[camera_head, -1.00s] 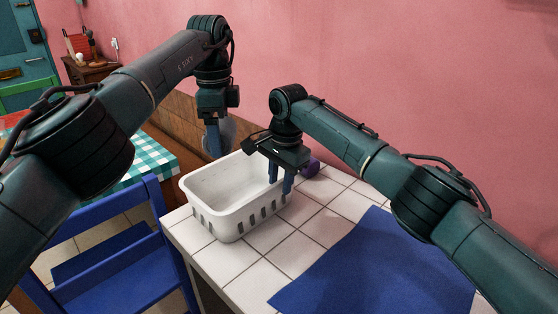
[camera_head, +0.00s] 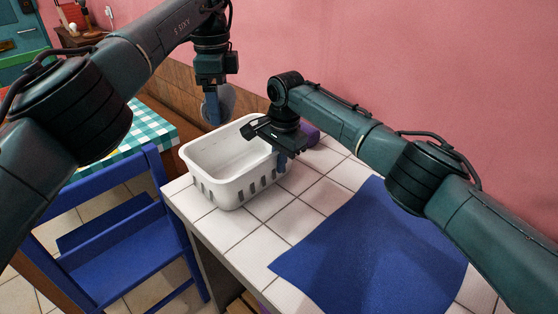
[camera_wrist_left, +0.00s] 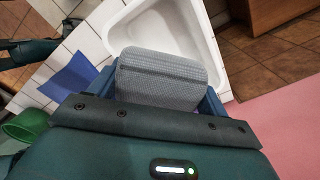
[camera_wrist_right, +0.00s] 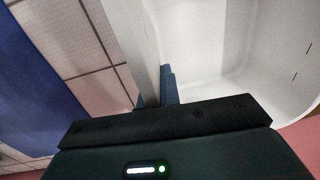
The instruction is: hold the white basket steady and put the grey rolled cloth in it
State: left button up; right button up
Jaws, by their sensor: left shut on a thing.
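The white basket (camera_head: 222,185) stands on the tiled top near its left edge, upright and looking empty inside. My left gripper (camera_head: 214,105) is shut on the grey rolled cloth (camera_wrist_left: 160,78) and holds it above the basket's far left side. In the head view the cloth (camera_head: 226,101) shows partly behind the fingers. My right gripper (camera_wrist_right: 158,92) is at the basket's right wall. Its fingers are close together, one on each side of the wall, and appear shut on it. The right arm's hand hides part of the basket's right rim in the head view.
A blue mat (camera_head: 375,250) lies on the tiled top at the right. A purple object (camera_head: 309,135) stands behind my right gripper. A blue chair (camera_head: 120,245) is left of the tiled top, and a table with a green checked cloth (camera_head: 148,140) is behind it. The pink wall is beyond.

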grip_shut()
pick_arm(q)
jog(key=shift+s+a+f+n, duration=0.15)
jog(key=shift+a+f+n, duration=0.3)
jog(key=shift+n, duration=0.65)
jog(key=n, duration=0.1)
jog(key=s+a+f+n, duration=0.1)
jog(key=shift+s+f+n, duration=0.1)
jog(key=shift+f+n, duration=0.15)
jog(key=shift+n, duration=0.05)
send_near(221, 175)
jog(key=s+f, duration=0.1)
jog(key=f, duration=0.1)
jog(key=s+f, duration=0.2)
jog(key=s+d+f, duration=0.1)
jog(key=s+f, duration=0.1)
jog(key=o, duration=1)
